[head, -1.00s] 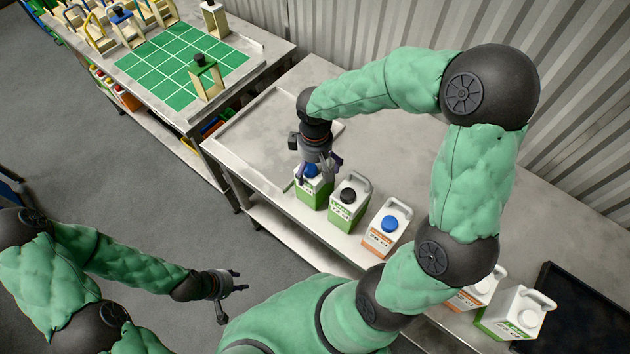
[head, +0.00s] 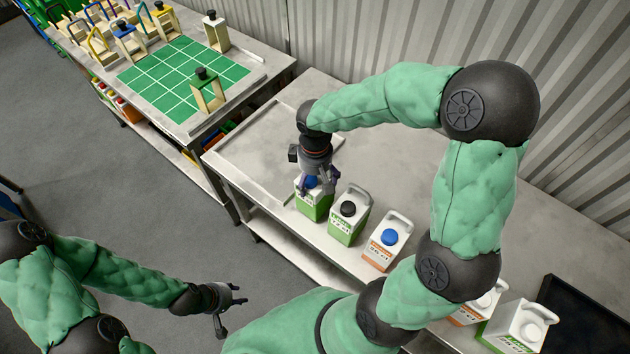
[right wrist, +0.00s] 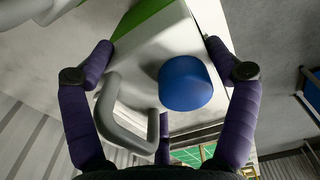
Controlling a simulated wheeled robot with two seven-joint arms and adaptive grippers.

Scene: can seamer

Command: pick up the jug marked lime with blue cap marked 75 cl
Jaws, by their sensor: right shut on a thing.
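A white jug (head: 314,207) with a green lower band and a blue cap stands at the front edge of the bench, the leftmost of the row. My right gripper (head: 318,186) is over its top from above, shut on it. In the right wrist view the fingers (right wrist: 160,85) lie on both sides of the jug, with its blue cap (right wrist: 186,83) and grey handle (right wrist: 124,125) between them. The jug's label is too small to read, and the gripper hides part of its top. My left gripper (head: 228,304) is open and empty, low over the floor.
Two white-capped jugs (head: 520,325) stand farther right by a black tray (head: 585,315). A green grid mat (head: 165,70) lies on the left table.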

